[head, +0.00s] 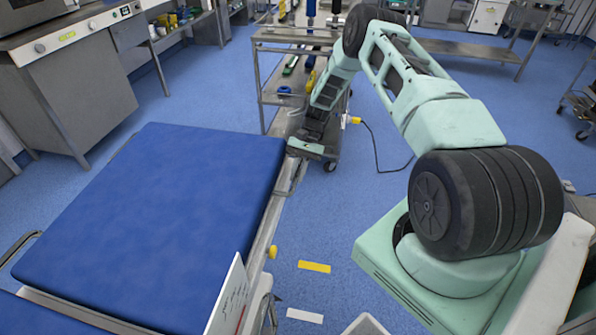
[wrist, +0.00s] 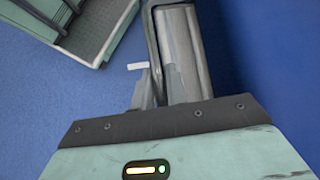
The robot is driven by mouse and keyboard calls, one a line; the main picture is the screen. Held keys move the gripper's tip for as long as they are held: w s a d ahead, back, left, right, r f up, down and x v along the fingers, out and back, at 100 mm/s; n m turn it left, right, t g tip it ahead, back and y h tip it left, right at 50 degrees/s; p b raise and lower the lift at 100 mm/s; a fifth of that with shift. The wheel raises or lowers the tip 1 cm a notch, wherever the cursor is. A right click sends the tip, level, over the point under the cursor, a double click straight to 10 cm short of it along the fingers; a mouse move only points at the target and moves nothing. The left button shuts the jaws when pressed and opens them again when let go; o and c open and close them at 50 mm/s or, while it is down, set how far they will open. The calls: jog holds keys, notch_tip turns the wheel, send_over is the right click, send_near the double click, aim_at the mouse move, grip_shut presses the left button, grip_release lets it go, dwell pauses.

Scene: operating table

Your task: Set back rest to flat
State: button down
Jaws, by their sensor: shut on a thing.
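The operating table's back rest (head: 150,220) is a wide blue pad at the left of the head view. It looks level or nearly so; I cannot tell its exact tilt. Its metal side rail (head: 265,238) runs along the right edge. My gripper (head: 297,150) is at the pad's far right corner. The exact contact of the fingers is partly hidden.
A steel counter (head: 65,90) is at the left. Another blue pad (head: 40,318) lies in front.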

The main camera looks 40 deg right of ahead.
jog(key=shift+f+b, duration=0.55)
jog(key=shift+f, duration=0.5)
jog(key=shift+s+f, duration=0.15)
jog(key=c, duration=1.4)
grip_release()
jog(key=b+v, duration=0.2)
jog(key=v, duration=1.6)
jog(key=shift+w+f, duration=0.2)
jog(key=shift+w, duration=0.1)
